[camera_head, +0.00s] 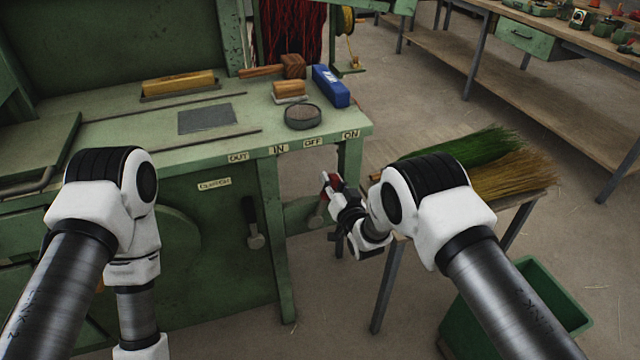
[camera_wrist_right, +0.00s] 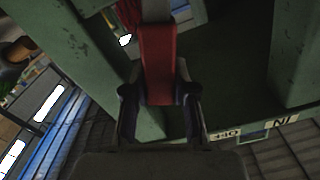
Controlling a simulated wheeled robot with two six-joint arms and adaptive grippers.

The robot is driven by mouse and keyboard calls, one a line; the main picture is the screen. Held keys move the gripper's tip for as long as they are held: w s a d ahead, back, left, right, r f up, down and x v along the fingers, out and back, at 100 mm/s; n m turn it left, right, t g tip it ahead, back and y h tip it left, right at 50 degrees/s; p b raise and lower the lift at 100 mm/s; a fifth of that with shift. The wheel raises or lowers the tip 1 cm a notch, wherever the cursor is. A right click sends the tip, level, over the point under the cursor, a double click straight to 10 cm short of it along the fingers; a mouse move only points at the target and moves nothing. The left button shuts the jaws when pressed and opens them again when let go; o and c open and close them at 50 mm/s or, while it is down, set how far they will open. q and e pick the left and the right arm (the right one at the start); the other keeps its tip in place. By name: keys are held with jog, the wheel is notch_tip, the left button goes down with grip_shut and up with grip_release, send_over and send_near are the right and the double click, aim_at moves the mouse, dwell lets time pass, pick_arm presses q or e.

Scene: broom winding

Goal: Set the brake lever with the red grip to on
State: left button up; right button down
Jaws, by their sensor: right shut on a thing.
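The brake lever's red grip (camera_head: 333,181) shows below the bench's front edge, at the fingers of my right gripper (camera_head: 334,192). In the right wrist view the red grip (camera_wrist_right: 160,62) stands between the two dark fingers of my right gripper (camera_wrist_right: 160,106), which is shut on it. The OFF label (camera_head: 314,142) and the ON label (camera_head: 350,134) are on the bench edge above. The grip is roughly below the space between them; I cannot tell the lever's exact setting. My left arm hangs at the left, with its gripper out of the picture.
Green and tan bristles (camera_head: 500,170) lie on a small stand to the right. A green bin (camera_head: 545,285) stands below it.

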jog(key=c, duration=0.9)
grip_release()
jog(key=shift+d, duration=0.1)
